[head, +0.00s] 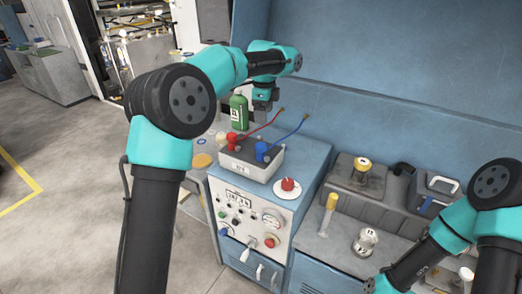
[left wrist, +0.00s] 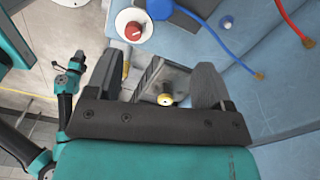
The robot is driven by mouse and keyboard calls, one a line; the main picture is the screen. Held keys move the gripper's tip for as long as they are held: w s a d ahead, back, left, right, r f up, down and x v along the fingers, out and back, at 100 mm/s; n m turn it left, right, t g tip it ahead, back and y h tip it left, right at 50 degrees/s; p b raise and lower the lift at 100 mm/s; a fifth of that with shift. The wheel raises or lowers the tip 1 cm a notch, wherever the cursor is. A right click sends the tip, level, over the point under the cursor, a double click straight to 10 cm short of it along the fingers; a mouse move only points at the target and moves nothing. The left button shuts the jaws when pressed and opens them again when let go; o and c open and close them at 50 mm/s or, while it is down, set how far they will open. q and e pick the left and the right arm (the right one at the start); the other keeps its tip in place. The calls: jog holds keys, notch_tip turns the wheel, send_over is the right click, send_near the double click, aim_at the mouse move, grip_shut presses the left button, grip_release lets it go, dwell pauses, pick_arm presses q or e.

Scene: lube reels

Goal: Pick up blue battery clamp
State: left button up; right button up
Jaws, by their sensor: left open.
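The blue battery clamp (head: 262,151) sits on top of the grey battery box (head: 250,163) in the head view, with a blue cable rising to the right. In the left wrist view, part of the blue clamp (left wrist: 160,8) shows at the top edge. A red clamp (head: 232,141) with a red cable is on the left of the same box. My left gripper (head: 262,107) is open and empty, above and apart from the blue clamp. Its fingers also show in the left wrist view (left wrist: 158,68). My right gripper (head: 378,286) is small at the bottom, its jaws unclear.
The box stands on a blue cabinet (head: 315,165) with a red knob (head: 288,185) on its top. A green bottle (head: 238,112) stands behind the clamps. A grey case with a yellow-topped part (head: 362,165) and a yellow-capped tube (head: 329,205) are to the right.

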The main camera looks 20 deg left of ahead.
aim_at(262, 144)
pick_arm(q)
notch_tip(262, 144, down, 11)
jog(key=shift+f, duration=0.1)
dwell(0.3)
jog(key=shift+s+a+f, duration=0.1)
jog(key=shift+a+f, duration=0.05)
jog(key=shift+f, duration=1.15)
jog(key=shift+a+f, duration=0.1)
jog(key=shift+f, duration=1.15)
jog(key=c, duration=1)
jog(key=shift+r, duration=0.1)
